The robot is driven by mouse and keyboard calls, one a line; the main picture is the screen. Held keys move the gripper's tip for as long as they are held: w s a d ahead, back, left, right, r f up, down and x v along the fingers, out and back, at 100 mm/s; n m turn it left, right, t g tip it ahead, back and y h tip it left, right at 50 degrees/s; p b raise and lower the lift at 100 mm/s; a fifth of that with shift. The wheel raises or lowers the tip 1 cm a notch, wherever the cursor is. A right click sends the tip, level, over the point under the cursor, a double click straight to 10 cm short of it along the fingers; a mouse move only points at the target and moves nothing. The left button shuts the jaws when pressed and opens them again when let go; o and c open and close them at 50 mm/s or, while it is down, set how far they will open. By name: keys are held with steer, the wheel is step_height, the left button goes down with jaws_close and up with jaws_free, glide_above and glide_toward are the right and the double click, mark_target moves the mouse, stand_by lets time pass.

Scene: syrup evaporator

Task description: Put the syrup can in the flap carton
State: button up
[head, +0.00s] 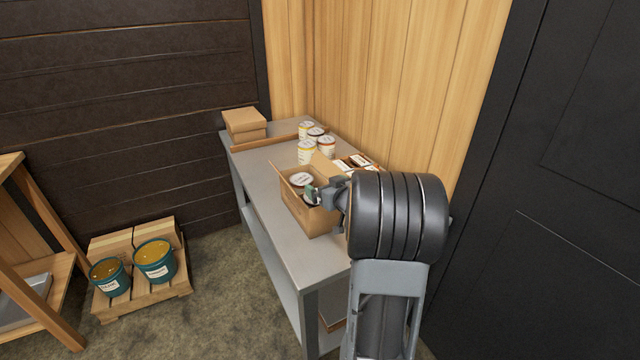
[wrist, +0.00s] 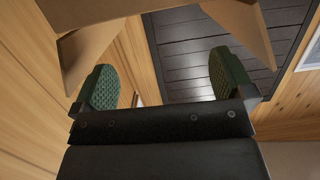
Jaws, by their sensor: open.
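The flap carton (head: 318,222) stands open on the grey bench, its flaps raised. A white-lidded can (head: 301,179) shows inside it at the far left. Another pale round patch is partly hidden by my gripper; I cannot tell if it is a second lid. My gripper (head: 313,192) is over the carton's opening. In the wrist view its green pads (wrist: 167,88) are apart with nothing between them, and carton flaps (wrist: 90,40) show beyond. Several white syrup cans stand behind the carton, one of them (head: 306,153) nearest it.
A printed box (head: 358,164) is right of the carton. Teal buckets (head: 154,262) stand on a floor pallet. The bench left of the carton is clear.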

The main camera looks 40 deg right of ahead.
steer(key=d+v, duration=0.1)
steer(key=v, duration=0.6)
steer(key=s+a+f+g, duration=0.1)
steer(key=s+a+g, duration=0.3)
steer(key=a, duration=0.5)
steer(key=s+a+f+g+y, duration=0.1)
steer(key=s+a+g, duration=0.3)
steer(key=a, duration=0.5)
steer(key=s+a+f+n+g, duration=0.1)
steer(key=s+a+g, duration=0.3)
steer(key=s+a, duration=0.2)
steer(key=a, duration=0.2)
steer(key=shift+a+f+g+y, duration=0.2)
steer(key=shift+a+g+y, duration=0.1)
steer(key=shift+a+y, duration=0.1)
step_height(320, 180, up, 7)
steer(key=p, duration=0.6)
steer(key=shift+f, duration=0.25)
steer(key=shift+s, duration=0.1)
